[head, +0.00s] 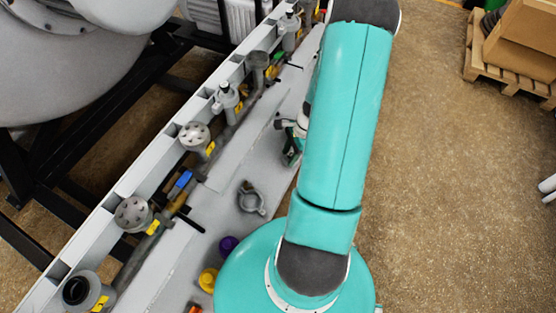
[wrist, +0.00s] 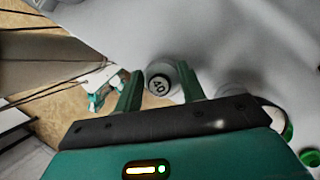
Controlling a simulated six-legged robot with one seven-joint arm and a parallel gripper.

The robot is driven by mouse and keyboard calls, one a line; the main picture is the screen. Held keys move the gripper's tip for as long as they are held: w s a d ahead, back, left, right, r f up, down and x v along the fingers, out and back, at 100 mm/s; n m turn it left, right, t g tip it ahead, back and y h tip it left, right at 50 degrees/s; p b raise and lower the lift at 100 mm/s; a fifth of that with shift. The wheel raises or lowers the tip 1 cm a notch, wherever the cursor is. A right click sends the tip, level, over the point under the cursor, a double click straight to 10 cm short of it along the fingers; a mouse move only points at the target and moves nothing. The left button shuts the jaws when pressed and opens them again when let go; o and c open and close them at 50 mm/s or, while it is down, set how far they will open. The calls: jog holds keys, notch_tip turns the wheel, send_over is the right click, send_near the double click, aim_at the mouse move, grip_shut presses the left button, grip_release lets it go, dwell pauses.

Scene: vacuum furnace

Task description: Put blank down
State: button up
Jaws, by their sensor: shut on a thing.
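In the wrist view, my gripper (wrist: 159,72) has its two green fingers on either side of a small round blank (wrist: 159,86). The blank has a dark face with a pale ring and light characters. The gripper is shut on it. A pale grey surface fills the view beyond the fingers; I cannot tell whether the blank touches it. In the head view my teal arm hides most of the gripper area, and I cannot make out the blank there.
A grey bench (head: 220,215) carries a rail with several ports and valves. A grey clamp (head: 250,198), a purple cap (head: 229,245) and a yellow cap (head: 208,279) lie on the bench. Brown floor is open at right, with a pallet (head: 505,75) at the top right.

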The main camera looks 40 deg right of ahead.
jog(key=shift+w+a, duration=0.2)
jog(key=shift+a, duration=0.45)
jog(key=a, duration=0.2)
jog(key=w+a+f, duration=0.1)
jog(key=shift+f, duration=0.25)
jog(key=shift+d+f, duration=0.15)
jog(key=o, duration=1.2)
jog(key=shift+r, duration=0.25)
jog(key=s+d, duration=0.3)
jog(key=d, duration=0.9)
jog(key=shift+s+r, duration=0.3)
jog(key=shift+r, duration=0.15)
